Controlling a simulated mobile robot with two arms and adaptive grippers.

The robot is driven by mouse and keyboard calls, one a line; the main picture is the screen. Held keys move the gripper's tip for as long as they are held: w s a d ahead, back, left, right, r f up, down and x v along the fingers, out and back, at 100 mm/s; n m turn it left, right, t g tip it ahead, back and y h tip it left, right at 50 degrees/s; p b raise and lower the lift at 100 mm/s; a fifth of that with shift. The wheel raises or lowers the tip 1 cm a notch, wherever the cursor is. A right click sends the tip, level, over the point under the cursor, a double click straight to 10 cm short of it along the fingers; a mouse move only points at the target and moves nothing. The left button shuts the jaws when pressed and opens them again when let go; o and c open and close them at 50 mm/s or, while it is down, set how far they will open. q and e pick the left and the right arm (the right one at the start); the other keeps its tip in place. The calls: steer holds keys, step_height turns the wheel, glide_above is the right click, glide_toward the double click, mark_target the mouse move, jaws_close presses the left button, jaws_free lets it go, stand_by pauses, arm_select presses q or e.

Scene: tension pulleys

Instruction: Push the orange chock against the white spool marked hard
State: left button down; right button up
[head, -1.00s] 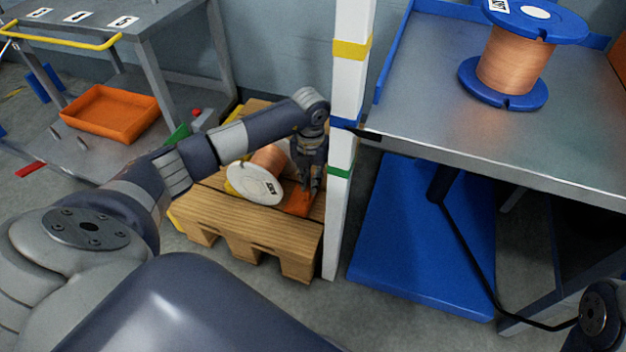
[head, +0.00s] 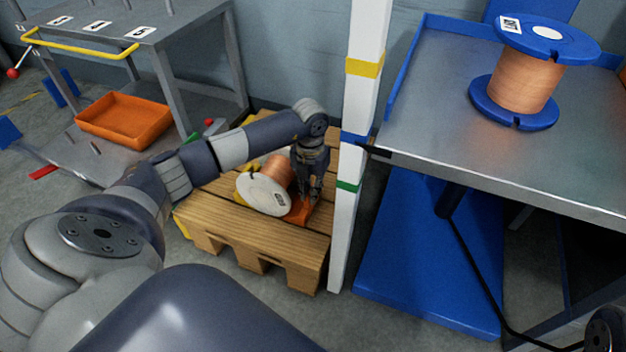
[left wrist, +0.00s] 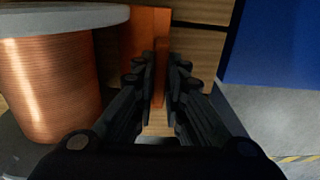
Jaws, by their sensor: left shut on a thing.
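The white spool (head: 262,196), wound with copper wire, lies on its side on a wooden pallet (head: 228,222). A small label on its white flange is too small to read. The spool also shows at the left of the left wrist view (left wrist: 45,85). The orange chock (head: 299,213) lies on the pallet just right of the flange. My left gripper (head: 308,203) points down and is shut on the chock's upright orange part (left wrist: 161,60). Chock and flange look very close; I cannot tell if they touch.
A white post (head: 360,110) with coloured bands stands close right of the pallet. A metal table (head: 440,120) at right carries a blue spool of copper wire (head: 525,80). A cart at left holds an orange tray (head: 125,118). A blue panel (head: 430,260) lies below the table.

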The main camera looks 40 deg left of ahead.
arm_select(q)
steer(key=shift+s+a, duration=0.25)
steer(key=shift+a, duration=0.75)
steer(key=c, duration=1.6)
jaws_free()
steer(key=shift+o, duration=0.2)
